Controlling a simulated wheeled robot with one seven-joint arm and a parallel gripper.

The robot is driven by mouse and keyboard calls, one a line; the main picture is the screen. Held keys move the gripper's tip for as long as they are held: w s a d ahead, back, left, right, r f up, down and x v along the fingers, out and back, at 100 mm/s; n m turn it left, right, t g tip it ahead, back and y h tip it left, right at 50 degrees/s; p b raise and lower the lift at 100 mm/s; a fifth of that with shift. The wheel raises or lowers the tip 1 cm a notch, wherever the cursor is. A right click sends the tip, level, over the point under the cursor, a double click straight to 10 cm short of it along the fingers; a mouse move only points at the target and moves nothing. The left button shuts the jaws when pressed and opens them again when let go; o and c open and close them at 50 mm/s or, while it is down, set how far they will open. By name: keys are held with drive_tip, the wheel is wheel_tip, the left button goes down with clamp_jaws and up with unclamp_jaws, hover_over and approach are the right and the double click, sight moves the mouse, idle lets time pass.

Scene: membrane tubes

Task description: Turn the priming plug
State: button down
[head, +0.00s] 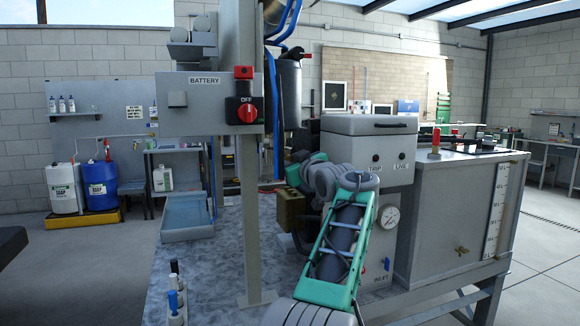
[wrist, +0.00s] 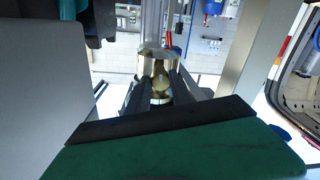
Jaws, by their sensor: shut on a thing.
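The brass priming plug (wrist: 160,82) shows in the middle of the wrist view, a rounded piece against a larger brass cylinder (wrist: 158,60). My gripper (wrist: 161,88) has its dark fingers on either side of the plug and is shut on it. In the head view, my green and grey arm reaches over the bench toward a dull brass block (head: 291,210) beside the grey cabinet. My fingers and the plug cannot be made out there. How far the plug is turned cannot be told.
A grey post with a battery switch box (head: 205,100) stands left of my arm. A large grey tank (head: 460,210) is further right. Bottles (head: 174,295) line the bench's front left.

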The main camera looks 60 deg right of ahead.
drive_tip(key=n+b, duration=0.1)
drive_tip(key=n, duration=0.2)
drive_tip(key=shift+n, duration=0.3)
drive_tip(key=shift+r+n+g+b, duration=0.1)
drive_tip(key=shift+n+g+b, duration=0.25)
drive_tip(key=shift+n, duration=1.45)
drive_tip(key=c, duration=1.1)
unclamp_jaws()
drive_tip(key=shift+c, duration=0.2)
drive_tip(key=b+v, duration=0.1)
drive_tip(key=v, duration=0.6)
drive_tip(key=shift+s+a+b, duration=0.25)
drive_tip(key=shift+s+b, duration=0.05)
drive_tip(key=shift+b, duration=0.1)
